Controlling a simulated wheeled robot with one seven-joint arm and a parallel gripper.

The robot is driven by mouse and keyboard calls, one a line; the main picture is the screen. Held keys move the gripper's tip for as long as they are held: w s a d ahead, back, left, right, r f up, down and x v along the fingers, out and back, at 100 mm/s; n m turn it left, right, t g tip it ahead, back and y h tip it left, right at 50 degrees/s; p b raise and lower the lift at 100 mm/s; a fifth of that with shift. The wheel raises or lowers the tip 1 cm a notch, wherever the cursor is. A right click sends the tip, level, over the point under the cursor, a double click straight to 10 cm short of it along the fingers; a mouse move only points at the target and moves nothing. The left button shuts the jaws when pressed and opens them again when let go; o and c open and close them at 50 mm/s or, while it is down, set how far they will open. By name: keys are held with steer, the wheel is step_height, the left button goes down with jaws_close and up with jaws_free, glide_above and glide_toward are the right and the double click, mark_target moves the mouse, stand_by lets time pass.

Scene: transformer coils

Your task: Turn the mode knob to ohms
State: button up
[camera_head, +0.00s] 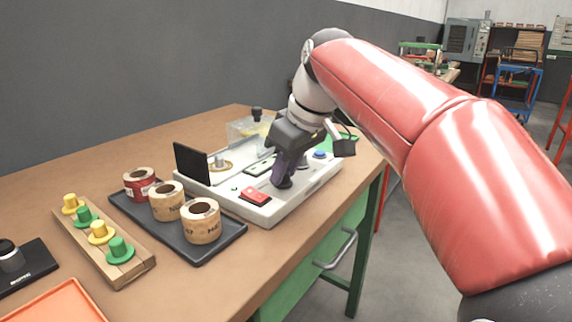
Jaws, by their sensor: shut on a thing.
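My gripper (284,182) reaches down onto the right part of a light grey test panel (262,214) on the table. It is shut on a dark knob (284,184) at the panel's top surface. The gripper's body and fingers cover most of the knob. Its pointer and any markings around it, including ohms, cannot be read from here.
A red rocker switch (255,196) and a blue button (320,154) sit on the panel near my gripper. A black upright plate (191,163) stands at its left. A dark tray (207,254) with coils, a wooden rack (140,266) and an orange tray (62,304) lie left.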

steer(key=shift+m+h, duration=0.3)
steer(key=shift+m, duration=0.8)
steer(key=shift+t, duration=0.4)
steer(key=o, duration=1)
steer(key=p+v, duration=0.2)
steer(key=v, duration=0.5)
steer(key=shift+s+r, duration=0.1)
steer(key=shift+r, duration=0.3)
